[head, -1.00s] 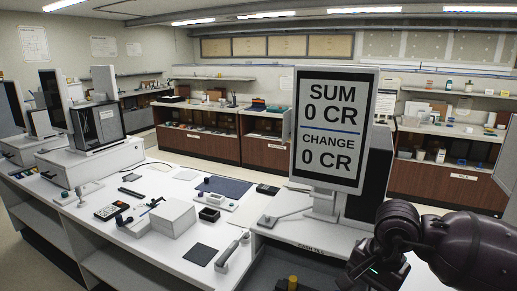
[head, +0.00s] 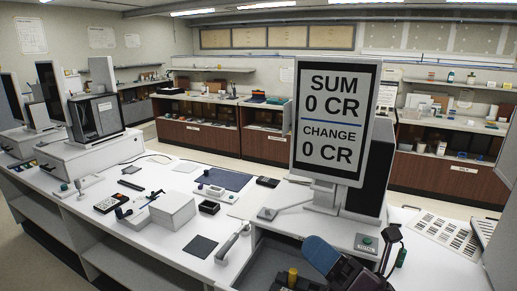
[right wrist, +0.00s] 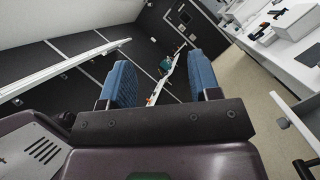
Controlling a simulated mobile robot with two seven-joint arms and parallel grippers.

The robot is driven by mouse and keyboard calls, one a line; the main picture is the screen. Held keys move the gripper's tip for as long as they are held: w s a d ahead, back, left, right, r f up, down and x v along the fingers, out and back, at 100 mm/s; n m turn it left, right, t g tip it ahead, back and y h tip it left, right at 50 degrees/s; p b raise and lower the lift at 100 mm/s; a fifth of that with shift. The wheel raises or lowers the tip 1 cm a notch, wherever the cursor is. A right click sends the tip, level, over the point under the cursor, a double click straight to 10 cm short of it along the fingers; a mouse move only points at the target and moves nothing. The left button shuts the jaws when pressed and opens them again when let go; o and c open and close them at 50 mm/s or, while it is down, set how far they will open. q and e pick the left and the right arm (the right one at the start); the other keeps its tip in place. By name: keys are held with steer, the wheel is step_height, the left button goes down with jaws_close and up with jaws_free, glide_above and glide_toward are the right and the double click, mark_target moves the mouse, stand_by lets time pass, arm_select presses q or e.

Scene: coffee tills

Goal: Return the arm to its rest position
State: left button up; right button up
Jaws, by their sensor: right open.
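My right gripper (head: 322,256) shows at the bottom of the head view, in front of the till's display, with a blue finger pad visible. In the right wrist view its two blue fingers (right wrist: 160,82) stand wide apart with nothing held between them. Beyond the fingers are dark panels and the floor. The rest of my right arm is mostly out of the head view. My left gripper is not in view.
The till display (head: 335,121), reading SUM 0 CR and CHANGE 0 CR, stands close behind the gripper. A yellow piece (head: 292,278) is beside the gripper. The white counter (head: 150,229) holds a white box (head: 172,211) and small items. A printed sheet (head: 446,235) lies at right.

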steer(key=d+f+m+t+h, duration=0.2)
steer(key=d+f+m+h, duration=0.45)
steer(key=m+h, duration=0.5)
steer(key=d+f+m+t+h, duration=0.2)
steer(key=d+f+m+h, duration=0.45)
steer(key=m, duration=0.85)
steer(key=s+d+f+m+g+h, duration=0.1)
steer(key=s+d+f+m+g, duration=0.2)
steer(key=s+f+m+g, duration=0.5)
steer(key=s+d+f+m+g+h, duration=0.1)
steer(key=s+d+f+m+g, duration=0.35)
steer(key=s, duration=0.65)
steer(key=w+f+t+b, duration=0.2)
steer(key=f+b, duration=0.1)
steer(key=f, duration=0.4)
steer(key=w+a+f+n+t+b, duration=0.1)
steer(key=w+f+t+b, duration=0.1)
steer(key=f, duration=0.6)
steer(key=w+a+f+n+t+y+b, duration=0.1)
steer(key=w+f+t+b, duration=0.1)
steer(key=f+b, duration=0.3)
step_height(320, 180, down, 3)
steer(key=shift+f+t, duration=0.1)
steer(key=shift+t, duration=0.25)
steer(key=shift+c, duration=0.2)
